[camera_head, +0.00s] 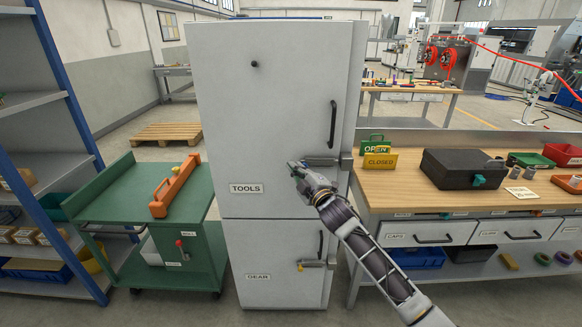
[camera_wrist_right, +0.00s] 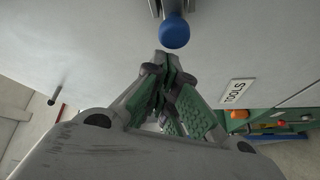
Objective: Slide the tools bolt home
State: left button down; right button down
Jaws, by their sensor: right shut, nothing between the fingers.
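The tall pale grey cabinet (camera_head: 260,120) has an upper door labelled TOOLS (camera_head: 246,188); the label also shows in the right wrist view (camera_wrist_right: 236,92). The tools bolt (camera_head: 322,161) is a grey metal bar at the lower right of that door. In the right wrist view a blue knob (camera_wrist_right: 174,31) on a metal part is just beyond my fingertips. My right gripper (camera_head: 294,166) is in front of the door, left of the bolt. Its fingers (camera_wrist_right: 166,62) are shut and empty, and a small gap shows between them and the knob. My left gripper is out of view.
The lower door, labelled GEAR (camera_head: 258,277), has its own bolt (camera_head: 316,264). A workbench (camera_head: 400,201) with OPEN and CLOSED signs (camera_head: 380,161) and a black case (camera_head: 455,168) stands right.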

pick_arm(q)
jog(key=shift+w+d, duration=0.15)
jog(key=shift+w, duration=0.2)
